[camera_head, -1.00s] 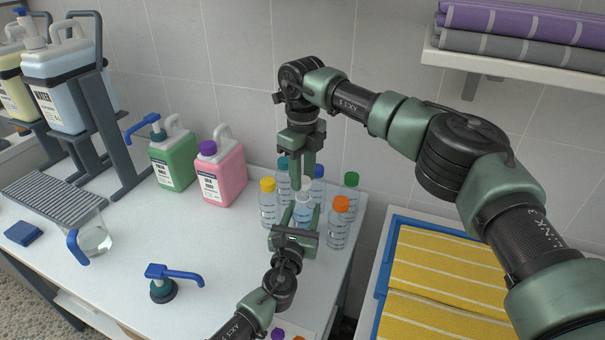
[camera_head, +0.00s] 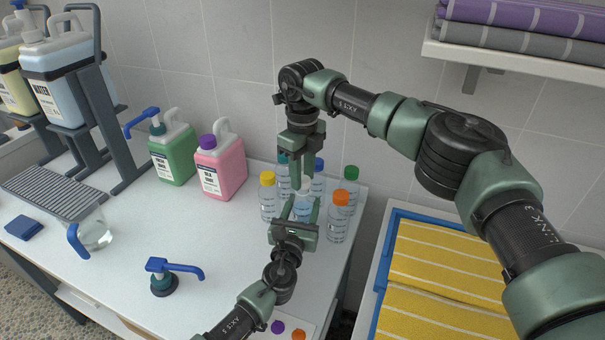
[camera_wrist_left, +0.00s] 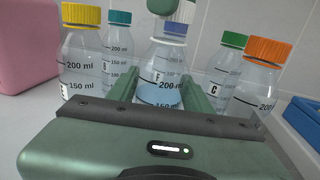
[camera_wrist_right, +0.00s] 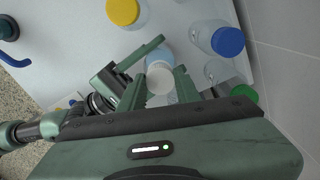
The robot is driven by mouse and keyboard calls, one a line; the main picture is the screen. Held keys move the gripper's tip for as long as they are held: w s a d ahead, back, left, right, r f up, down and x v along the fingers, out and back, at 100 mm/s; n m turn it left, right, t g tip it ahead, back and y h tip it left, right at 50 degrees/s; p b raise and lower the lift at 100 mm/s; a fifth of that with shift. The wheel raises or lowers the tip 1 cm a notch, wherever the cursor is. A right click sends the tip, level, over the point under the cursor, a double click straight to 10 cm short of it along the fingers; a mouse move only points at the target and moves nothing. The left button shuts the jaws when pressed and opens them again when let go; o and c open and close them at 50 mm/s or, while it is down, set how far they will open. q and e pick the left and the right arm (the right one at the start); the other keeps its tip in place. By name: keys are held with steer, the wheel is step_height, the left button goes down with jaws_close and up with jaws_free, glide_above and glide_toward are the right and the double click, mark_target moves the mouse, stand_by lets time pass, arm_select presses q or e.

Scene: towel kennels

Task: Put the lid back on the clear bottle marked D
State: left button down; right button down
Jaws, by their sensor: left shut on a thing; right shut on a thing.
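My left gripper (camera_head: 302,212) is shut around the body of a clear bottle (camera_head: 302,208), which stands upright among other bottles. In the left wrist view, this bottle (camera_wrist_left: 160,90) has volume marks and a letter that looks like F, not D. My right gripper (camera_head: 302,180) points down from above, shut on a white lid (camera_head: 306,184). The lid (camera_wrist_right: 160,78) shows between its fingertips in the right wrist view, over the held bottle's mouth. I cannot tell whether the lid touches the neck.
Bottles with yellow (camera_head: 267,179), orange (camera_head: 341,198), green (camera_head: 351,172), blue (camera_head: 319,165) and teal lids crowd closely around. Pink (camera_head: 220,170) and green (camera_head: 173,155) jugs stand left. A loose pump (camera_head: 163,278) lies in front. The middle of the table is clear.

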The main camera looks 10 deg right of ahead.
steer(key=shift+f, duration=0.55)
